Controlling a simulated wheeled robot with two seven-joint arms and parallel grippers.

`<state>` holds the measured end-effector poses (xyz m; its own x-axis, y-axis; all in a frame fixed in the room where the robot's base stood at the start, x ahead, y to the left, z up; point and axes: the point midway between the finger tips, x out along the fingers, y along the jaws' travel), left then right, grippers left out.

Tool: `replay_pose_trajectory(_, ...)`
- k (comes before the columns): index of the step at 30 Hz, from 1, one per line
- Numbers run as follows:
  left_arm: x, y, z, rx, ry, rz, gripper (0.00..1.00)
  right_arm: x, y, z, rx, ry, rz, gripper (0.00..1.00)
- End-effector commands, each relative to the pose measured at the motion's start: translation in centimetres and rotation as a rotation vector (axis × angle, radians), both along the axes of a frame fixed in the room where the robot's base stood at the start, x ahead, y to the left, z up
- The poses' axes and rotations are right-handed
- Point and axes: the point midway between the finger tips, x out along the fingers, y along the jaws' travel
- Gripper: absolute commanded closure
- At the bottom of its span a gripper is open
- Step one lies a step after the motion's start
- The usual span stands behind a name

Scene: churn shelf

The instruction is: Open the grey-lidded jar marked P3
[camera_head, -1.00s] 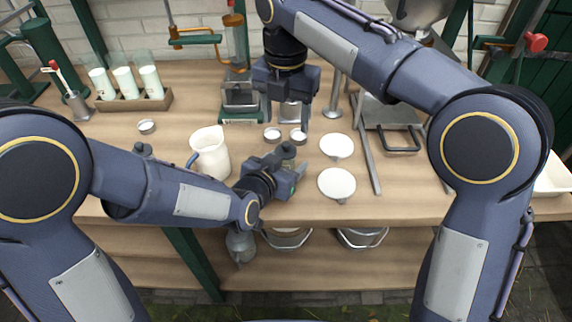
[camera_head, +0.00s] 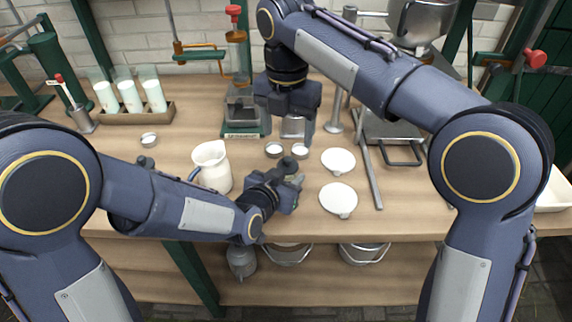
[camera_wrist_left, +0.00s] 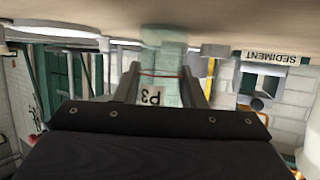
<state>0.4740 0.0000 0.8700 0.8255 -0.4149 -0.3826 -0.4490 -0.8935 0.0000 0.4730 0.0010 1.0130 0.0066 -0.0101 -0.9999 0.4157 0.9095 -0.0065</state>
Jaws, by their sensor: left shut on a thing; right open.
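The jar marked P3 (camera_wrist_left: 168,72) is pale green glass and shows upside down in the left wrist view, its label between my fingers. It appears to stand on the table. In the head view its dark grey lid (camera_head: 288,164) shows just above my left gripper (camera_head: 294,184), which is shut around the jar body. The lid looks seated on the jar; it is out of sight in the wrist view. My right gripper (camera_head: 288,118) is open and empty, pointing down behind and above the jar.
A white jug (camera_head: 212,166) stands left of the jar. A wooden rack (camera_head: 135,118) holds white-filled glasses at the back left.

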Motion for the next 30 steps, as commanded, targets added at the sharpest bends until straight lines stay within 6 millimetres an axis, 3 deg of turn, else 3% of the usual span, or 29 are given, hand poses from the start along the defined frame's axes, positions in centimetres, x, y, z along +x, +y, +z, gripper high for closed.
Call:
replay_pose_trajectory(9, 0.0, 0.0, 0.0, 0.000, 0.001, 0.000, 1.00, -1.1, 1.4, 3.4, -0.070, -0.096, -0.356, 0.31)
replay_pose_trajectory(13, 0.0, 0.0, 0.0, 0.000, 0.000, 0.000, 1.00, -1.2, 1.5, 3.6, -0.080, -0.115, -0.423, 0.31)
replay_pose_trajectory(17, 0.0, 0.0, 0.0, 0.000, 0.000, 0.000, 1.00, -1.1, 1.2, 2.2, -0.083, -0.116, -0.432, 0.31)
replay_pose_trajectory(30, 0.0, 0.0, 0.0, 0.000, 0.000, 0.000, 1.00, -0.3, 0.3, -5.7, -0.083, -0.115, -0.429, 0.31)
